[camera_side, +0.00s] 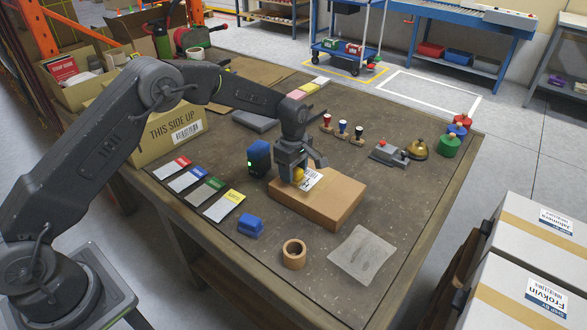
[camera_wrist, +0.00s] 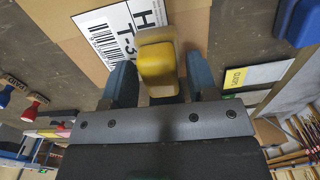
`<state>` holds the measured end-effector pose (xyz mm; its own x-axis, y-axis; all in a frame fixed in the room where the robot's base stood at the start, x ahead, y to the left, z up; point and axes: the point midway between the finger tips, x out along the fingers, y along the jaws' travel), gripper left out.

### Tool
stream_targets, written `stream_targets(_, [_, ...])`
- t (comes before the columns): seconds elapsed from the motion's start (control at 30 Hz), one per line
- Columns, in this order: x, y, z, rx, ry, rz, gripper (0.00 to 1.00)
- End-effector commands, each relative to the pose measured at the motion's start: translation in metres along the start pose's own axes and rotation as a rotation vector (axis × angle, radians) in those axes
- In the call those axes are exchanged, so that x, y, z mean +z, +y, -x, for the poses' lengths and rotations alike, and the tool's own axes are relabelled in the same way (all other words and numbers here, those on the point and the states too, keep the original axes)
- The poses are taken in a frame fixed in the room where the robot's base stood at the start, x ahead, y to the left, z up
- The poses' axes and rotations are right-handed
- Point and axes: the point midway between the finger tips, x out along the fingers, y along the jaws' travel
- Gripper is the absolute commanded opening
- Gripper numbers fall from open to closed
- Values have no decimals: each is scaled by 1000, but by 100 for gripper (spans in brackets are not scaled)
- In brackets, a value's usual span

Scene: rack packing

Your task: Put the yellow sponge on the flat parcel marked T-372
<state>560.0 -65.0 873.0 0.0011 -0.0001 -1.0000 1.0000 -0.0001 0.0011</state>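The flat parcel (camera_side: 325,204) is a low brown carton on the table, with a white label on top. In the wrist view the label (camera_wrist: 112,30) shows a barcode and "T-3"; the sponge hides the rest. The yellow sponge (camera_side: 298,175) is at the parcel's left end, beside the label, and appears to rest on the top. My gripper (camera_side: 301,170) is right over it, pointing down. In the wrist view the sponge (camera_wrist: 158,66) stands between my two fingers, which look spread, with a narrow gap on the right side.
A dark blue device (camera_side: 259,158) stands close left of the parcel. A blue block (camera_side: 250,225), tape roll (camera_side: 294,254) and grey sheet (camera_side: 362,255) lie in front. Stamps (camera_side: 343,130), a grey switch box (camera_side: 389,153) and a brass bell (camera_side: 418,147) are behind.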

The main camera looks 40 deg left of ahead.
Motion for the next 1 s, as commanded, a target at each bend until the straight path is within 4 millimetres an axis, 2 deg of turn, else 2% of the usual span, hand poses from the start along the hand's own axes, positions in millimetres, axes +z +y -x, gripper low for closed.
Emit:
stream_targets(0.37, [0, 0, 5, 1, 0, 0, 59])
stream_targets(0.47, [0, 1, 18, 3, 0, 0, 59])
stream_targets(0.8, [0, 1, 88, 4, 0, 0, 59])
stream_targets(1.0, [0, 0, 115, 1, 0, 0, 59])
